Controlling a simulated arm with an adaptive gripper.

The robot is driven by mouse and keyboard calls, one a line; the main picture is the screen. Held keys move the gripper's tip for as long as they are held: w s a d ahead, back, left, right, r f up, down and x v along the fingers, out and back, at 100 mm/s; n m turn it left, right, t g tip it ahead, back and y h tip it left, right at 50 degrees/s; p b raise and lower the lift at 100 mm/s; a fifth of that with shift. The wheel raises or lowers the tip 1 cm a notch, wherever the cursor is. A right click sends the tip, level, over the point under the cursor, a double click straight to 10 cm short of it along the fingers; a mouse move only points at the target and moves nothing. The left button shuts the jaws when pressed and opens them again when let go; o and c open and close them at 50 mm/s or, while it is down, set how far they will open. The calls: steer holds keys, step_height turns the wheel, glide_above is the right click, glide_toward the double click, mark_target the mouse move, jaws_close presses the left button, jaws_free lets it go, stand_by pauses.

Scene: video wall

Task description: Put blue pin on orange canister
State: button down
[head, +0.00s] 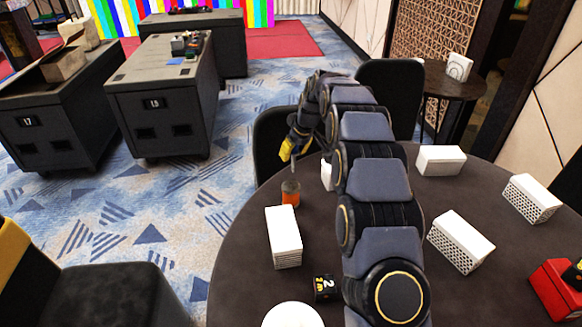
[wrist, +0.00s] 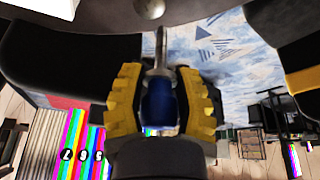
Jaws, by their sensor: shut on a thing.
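The blue pin (wrist: 160,103) has a blue body and a thin metal shaft. My gripper (wrist: 160,100) has yellow ribbed fingers shut on both sides of the blue body. In the head view my gripper (head: 291,150) is above the left part of the round table, and the shaft points down from it. The orange canister (head: 290,196) stands upright on the table just below, with a grey top and an orange lower band. A gap shows between the shaft and the canister. In the wrist view a grey rounded shape lies beyond the shaft tip; it may be the canister's top.
The dark round table (head: 248,225) holds a white block (head: 284,238) near the canister and a black numbered cube (head: 325,287). More white boxes (head: 459,241) stand to the right of my arm. A black chair (head: 272,140) stands behind the table edge.

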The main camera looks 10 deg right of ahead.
steer(key=shift+w+d+x, duration=0.25)
steer(key=shift+x, duration=1.35)
steer(key=shift+w+d+x, duration=0.2)
steer(key=shift+d+x, duration=0.1)
steer(key=shift+x, duration=1.3)
steer(key=shift+w+d+x, duration=0.25)
steer(key=shift+x, duration=1.35)
steer(key=c, duration=0.8)
jaws_free()
steer(key=shift+o, duration=0.2)
